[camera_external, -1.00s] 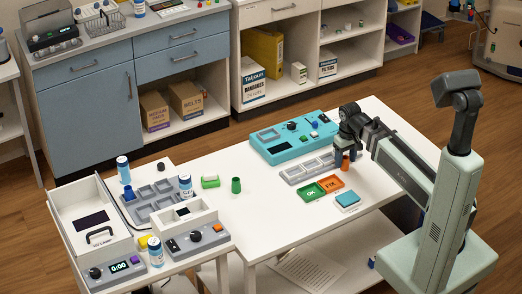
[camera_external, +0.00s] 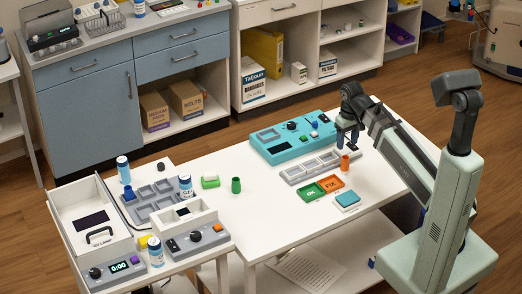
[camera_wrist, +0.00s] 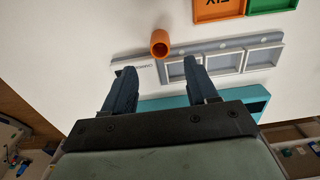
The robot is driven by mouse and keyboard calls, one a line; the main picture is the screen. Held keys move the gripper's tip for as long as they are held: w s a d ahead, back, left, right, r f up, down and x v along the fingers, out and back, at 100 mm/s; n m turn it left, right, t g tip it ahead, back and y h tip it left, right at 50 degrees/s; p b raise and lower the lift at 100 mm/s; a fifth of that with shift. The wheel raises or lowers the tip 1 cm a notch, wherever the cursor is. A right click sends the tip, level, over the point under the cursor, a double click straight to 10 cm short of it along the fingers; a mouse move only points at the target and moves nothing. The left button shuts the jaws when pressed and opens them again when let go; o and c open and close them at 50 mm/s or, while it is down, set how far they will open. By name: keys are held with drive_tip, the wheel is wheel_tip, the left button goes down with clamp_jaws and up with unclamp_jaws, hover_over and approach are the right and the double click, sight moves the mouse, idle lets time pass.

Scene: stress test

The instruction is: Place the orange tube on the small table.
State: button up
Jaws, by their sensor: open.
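The orange tube (camera_external: 345,162) stands upright on the white work table (camera_external: 262,215), just right of the grey compartment tray. In the wrist view the orange tube (camera_wrist: 160,43) lies just beyond the fingertips, roughly midway between them. My gripper (camera_external: 347,148) is open and empty, above and slightly behind the tube and apart from it. Its two dark fingers also show in the wrist view (camera_wrist: 160,68). A smaller white table (camera_external: 205,272) stands at the lower left, crowded with instruments.
Near the tube lie the green and orange OK/FIX tray (camera_external: 312,193), a teal box (camera_external: 347,200), the grey compartment tray (camera_external: 295,173) and a teal device (camera_external: 270,153). A green tube (camera_external: 236,185) stands at the table's left. The front middle is clear.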

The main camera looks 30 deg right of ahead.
wheel_tip(320, 180, up, 3)
drive_tip(key=shift+r, duration=0.4)
drive_tip(key=shift+c, duration=1.2)
drive_tip(key=shift+d, duration=0.1)
drive_tip(key=m+y, duration=0.1)
drive_tip(key=m, duration=1)
hover_over(345, 163)
drive_tip(key=w+d, duration=0.1)
drive_tip(key=shift+g, duration=0.4)
wheel_tip(345, 163, down, 7)
drive_tip(key=shift+f, duration=0.1)
drive_tip(key=shift+w+f, duration=0.1)
drive_tip(key=shift+f, duration=2.75)
